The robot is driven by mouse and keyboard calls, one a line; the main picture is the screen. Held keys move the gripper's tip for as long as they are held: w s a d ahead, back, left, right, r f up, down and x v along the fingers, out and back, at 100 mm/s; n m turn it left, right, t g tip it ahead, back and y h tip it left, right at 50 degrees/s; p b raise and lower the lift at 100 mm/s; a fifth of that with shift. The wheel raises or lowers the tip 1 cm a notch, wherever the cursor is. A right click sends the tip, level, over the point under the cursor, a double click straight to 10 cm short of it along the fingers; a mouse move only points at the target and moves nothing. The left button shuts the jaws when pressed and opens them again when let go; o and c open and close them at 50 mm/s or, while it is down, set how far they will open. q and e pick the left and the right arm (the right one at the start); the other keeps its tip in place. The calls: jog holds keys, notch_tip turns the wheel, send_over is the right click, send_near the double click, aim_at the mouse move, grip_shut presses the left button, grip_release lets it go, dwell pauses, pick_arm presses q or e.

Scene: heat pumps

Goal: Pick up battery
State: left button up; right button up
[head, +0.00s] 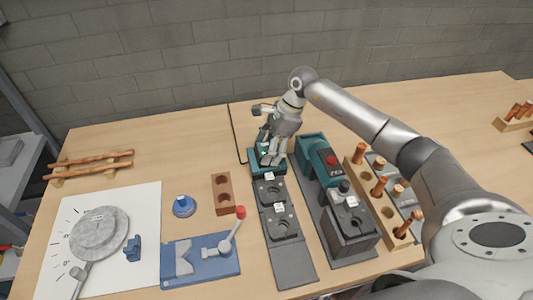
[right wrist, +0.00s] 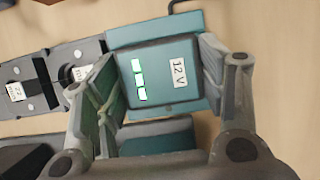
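The battery (right wrist: 160,78) is a teal block with a "12 V" label and a strip of white-and-green indicator marks. It sits at the teal charger base (head: 259,170) at the far end of a dark grey rail. My right gripper (head: 272,155) is over it, pointing down, and hides most of it in the head view. In the right wrist view the gripper's fingers (right wrist: 160,75) stand on both sides of the battery, close to its side faces. I cannot tell whether they press on it. My left gripper is not in view.
A teal-and-grey machine (head: 320,160) stands just right of the charger. A wooden rack (head: 368,200) with copper pieces is further right. A blue plate with a red-knobbed lever (head: 200,270), a brown block (head: 222,193) and a round dial (head: 98,234) lie left.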

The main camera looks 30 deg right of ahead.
aim_at(264, 148)
jog(key=c, duration=0.7)
jog(key=shift+o, duration=0.2)
jog(key=shift+w+r+b, duration=0.1)
jog(key=shift+r+b, duration=0.3)
jog(key=shift+r, duration=0.05)
notch_tip(264, 148, up, 2)
jog(key=shift+d+r+b, duration=0.1)
jog(key=shift+r+b, duration=0.05)
jog(key=shift+b, duration=0.65)
jog(key=s+d+r+b, duration=0.4)
jog(key=s+d+r, duration=0.3)
jog(key=s+r, duration=0.3)
jog(key=shift+s+b, duration=0.4)
jog(key=shift+s, duration=0.75)
